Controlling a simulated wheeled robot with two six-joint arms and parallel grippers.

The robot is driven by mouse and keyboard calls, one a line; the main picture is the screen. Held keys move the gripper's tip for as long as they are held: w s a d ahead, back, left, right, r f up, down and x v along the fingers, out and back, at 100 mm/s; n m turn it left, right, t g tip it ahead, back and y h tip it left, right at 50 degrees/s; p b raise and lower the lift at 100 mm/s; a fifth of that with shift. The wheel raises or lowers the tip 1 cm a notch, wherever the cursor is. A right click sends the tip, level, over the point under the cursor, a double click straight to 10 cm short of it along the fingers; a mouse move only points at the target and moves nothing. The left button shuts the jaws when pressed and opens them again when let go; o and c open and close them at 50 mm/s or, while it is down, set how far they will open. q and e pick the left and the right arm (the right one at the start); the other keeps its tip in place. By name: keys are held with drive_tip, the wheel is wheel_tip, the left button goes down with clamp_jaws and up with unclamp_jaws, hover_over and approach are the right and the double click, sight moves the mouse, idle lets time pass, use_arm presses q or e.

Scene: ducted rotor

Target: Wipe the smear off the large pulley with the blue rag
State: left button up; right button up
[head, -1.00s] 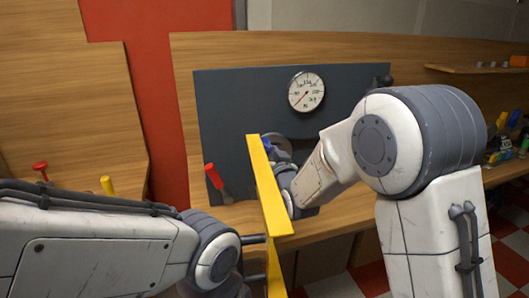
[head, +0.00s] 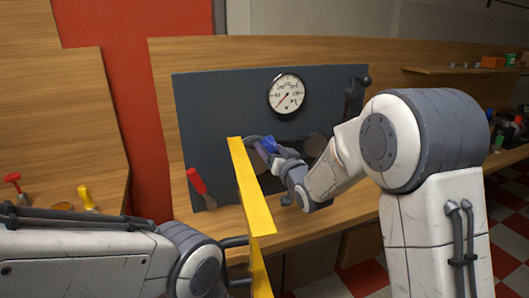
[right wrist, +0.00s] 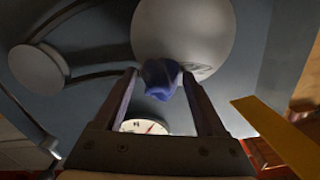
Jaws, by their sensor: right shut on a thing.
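My right gripper (head: 277,152) is shut on the blue rag (head: 267,145) in front of the upright dark panel. In the right wrist view the bunched rag (right wrist: 162,78) sits between the fingertips, over the lower edge of the large pulley (right wrist: 180,28), a pale grey disc. A faint dark mark shows on the disc just right of the rag; I cannot tell if rag and disc touch. In the head view the large pulley (head: 255,141) is mostly hidden behind a yellow bar and the gripper. My left arm enters at lower left; its gripper is not visible.
The yellow bar (head: 250,190), with a dark handle, stands close left of my right gripper. A smaller disc (head: 315,146) and a gauge (head: 287,93) are on the panel (head: 220,105). A red-handled tool (head: 196,181) stands at left.

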drive_tip(key=shift+d+b, duration=0.15)
drive_tip(key=shift+b, duration=0.15)
drive_tip(key=shift+s+a+b, duration=0.4)
drive_tip(key=shift+a, duration=0.8)
drive_tip(key=shift+s+a+b, duration=0.35)
drive_tip(key=shift+a+b, duration=0.05)
drive_tip(key=shift+a, duration=0.85)
drive_tip(key=shift+s+a+b, duration=0.4)
drive_tip(key=shift+a, duration=0.8)
drive_tip(key=b+v, duration=0.2)
drive_tip(key=v, duration=0.4)
